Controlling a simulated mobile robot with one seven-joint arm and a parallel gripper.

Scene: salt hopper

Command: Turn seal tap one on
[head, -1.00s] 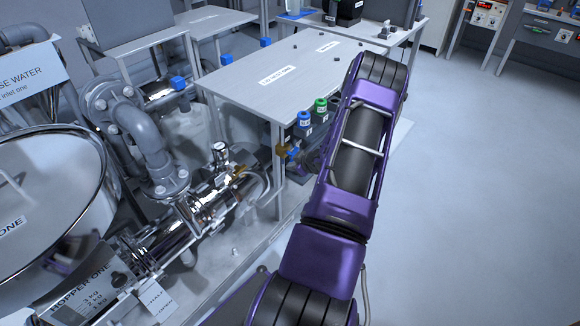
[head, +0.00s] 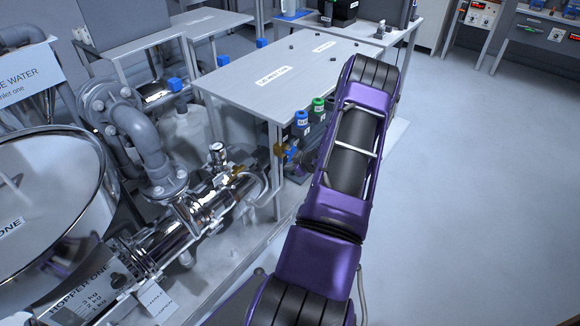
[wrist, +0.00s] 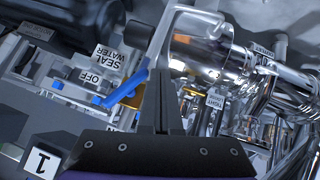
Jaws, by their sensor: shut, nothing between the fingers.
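In the wrist view a blue lever (wrist: 128,88) slants up to the right beside my gripper (wrist: 158,75). It sits by white labels reading "SEAL WATER" (wrist: 110,57) and "OFF" (wrist: 90,77). A plate marked "1" (wrist: 41,163) is at the lower left. My gripper is shut and empty, with its dark fingers close to the right side of the lever. I cannot tell whether they touch. My arm hides most of my gripper there.
Left of the table (head: 255,65) stand the steel pump (head: 205,200) and the hopper (head: 50,185). Blue and green capped bottles (head: 318,105) are under the table edge, close to my arm. Steel pipework (wrist: 215,55) crowds the wrist view's right side. Open floor (head: 470,180) lies at right.

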